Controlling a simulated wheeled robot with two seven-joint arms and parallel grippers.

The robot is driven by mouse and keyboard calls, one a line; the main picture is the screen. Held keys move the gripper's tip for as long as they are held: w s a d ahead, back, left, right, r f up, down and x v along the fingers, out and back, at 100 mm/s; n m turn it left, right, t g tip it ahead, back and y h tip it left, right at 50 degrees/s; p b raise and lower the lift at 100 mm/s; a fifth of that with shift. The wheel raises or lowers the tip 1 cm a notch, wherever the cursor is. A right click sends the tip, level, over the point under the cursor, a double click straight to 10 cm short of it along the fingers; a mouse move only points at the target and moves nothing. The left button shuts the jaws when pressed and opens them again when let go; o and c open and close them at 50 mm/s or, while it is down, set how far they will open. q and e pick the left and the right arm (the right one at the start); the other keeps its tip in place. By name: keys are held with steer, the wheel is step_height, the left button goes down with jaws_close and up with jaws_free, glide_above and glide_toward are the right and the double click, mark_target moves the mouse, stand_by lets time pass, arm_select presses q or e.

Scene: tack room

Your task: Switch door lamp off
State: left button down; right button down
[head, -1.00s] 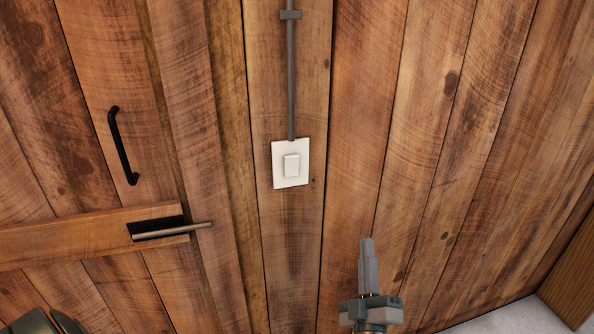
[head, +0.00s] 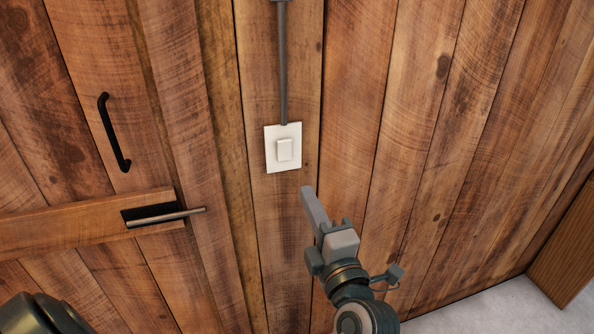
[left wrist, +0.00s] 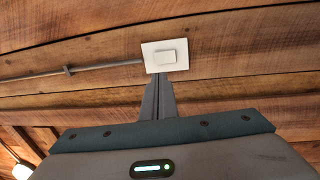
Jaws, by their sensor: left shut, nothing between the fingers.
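A white wall switch (head: 284,149) with a raised rocker on a square plate is fixed to the wooden wall, right of the door. It also shows in the left wrist view (left wrist: 165,56), just beyond the fingertips. My left gripper (head: 309,196) is shut and empty, below and slightly right of the switch plate in the head view. The closed fingers also show in the left wrist view (left wrist: 158,84), pointing at the plate's lower edge. I cannot tell whether they touch it; in the head view they look apart. My right gripper is not in view.
A grey conduit (head: 282,65) runs up from the switch. To the left are a black door handle (head: 113,133) and a latch bar (head: 165,216). A bright glow (left wrist: 22,170) shows at lower left in the left wrist view. A wooden piece (head: 565,250) stands at right.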

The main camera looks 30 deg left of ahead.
arm_select(q)
steer(key=p, duration=0.5)
glide_toward(286, 147)
steer(key=x, duration=0.5)
steer(key=shift+r, duration=0.25)
steer(key=shift+w+a, duration=0.4)
steer(key=shift+a, duration=0.15)
steer(key=shift+w, duration=0.15)
steer(key=shift+f, duration=0.1)
steer(key=shift+s+r, duration=0.2)
steer(key=shift+s, duration=0.15)
steer(key=shift+w+d+f+p, duration=0.1)
steer(key=shift+w+f+p, duration=0.1)
steer(key=shift+p, duration=0.1)
steer(key=shift+d+f, duration=0.1)
steer(key=shift+d, duration=0.05)
steer(key=v, duration=1.7)
steer(key=shift+s+r+p, duration=0.25)
steer(key=shift+s+p, duration=0.05)
steer(key=shift+p, duration=0.1)
